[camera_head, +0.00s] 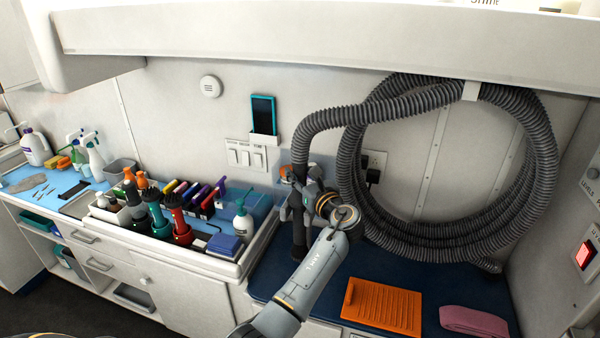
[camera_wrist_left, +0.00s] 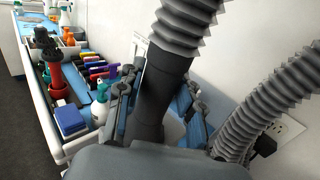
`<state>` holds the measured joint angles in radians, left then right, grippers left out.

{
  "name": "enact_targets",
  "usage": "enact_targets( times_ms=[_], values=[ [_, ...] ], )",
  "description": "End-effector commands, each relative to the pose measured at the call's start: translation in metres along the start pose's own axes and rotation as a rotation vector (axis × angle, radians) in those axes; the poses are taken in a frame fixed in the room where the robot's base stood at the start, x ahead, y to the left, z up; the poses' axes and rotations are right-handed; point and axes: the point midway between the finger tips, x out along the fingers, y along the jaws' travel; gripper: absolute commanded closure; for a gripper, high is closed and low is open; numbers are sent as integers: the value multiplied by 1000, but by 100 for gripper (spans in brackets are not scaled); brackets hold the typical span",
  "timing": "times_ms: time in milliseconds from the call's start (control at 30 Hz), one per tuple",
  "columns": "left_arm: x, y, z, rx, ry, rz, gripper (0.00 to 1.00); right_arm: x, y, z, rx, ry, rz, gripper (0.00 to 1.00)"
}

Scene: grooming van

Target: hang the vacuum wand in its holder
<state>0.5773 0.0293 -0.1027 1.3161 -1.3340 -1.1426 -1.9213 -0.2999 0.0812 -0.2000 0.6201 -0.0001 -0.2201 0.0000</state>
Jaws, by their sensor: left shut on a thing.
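The vacuum wand is a dark tube at the end of a grey ribbed hose (camera_head: 330,117). In the head view its lower part (camera_head: 299,238) shows below my left gripper (camera_head: 297,190). In the left wrist view the wand (camera_wrist_left: 165,88) stands nearly upright, slightly tilted, between the fingers of my left gripper (camera_wrist_left: 160,112). The gripper is shut on it, near the back wall above the counter. A pale bluish see-through panel (camera_head: 285,158) shows behind the gripper; I cannot tell if it belongs to the holder. The holder is not clearly seen. My right gripper is out of view.
The coiled hose (camera_head: 545,150) hangs on the wall at right. A white tray (camera_head: 215,268) of bottles and tools stands left. An orange slatted mat (camera_head: 382,306) and pink towel (camera_head: 474,320) lie on the dark blue top. A white overhead cabinet (camera_head: 300,32) spans above.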

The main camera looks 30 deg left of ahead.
Motion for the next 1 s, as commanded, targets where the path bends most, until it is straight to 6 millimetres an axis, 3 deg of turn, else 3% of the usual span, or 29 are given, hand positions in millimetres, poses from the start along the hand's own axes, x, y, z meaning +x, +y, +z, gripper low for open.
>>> enact_targets(
  times_ms=[167, 200, 300, 533, 700, 1000],
  values=[
    [0, 0, 2, -1, -4, 0, 100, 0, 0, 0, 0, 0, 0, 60],
    [0, 0, 2, -1, -4, 0, 60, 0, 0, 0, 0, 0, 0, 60],
    [0, 0, 2, -1, -3, 0, 39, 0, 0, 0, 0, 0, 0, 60],
    [0, 0, 0, 0, -1, 0, 37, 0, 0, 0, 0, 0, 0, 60],
    [0, 0, -1, 1, 2, 0, 7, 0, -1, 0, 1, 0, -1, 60],
    [0, 0, 0, 0, 1, 0, 7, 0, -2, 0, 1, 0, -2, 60]
  ],
)
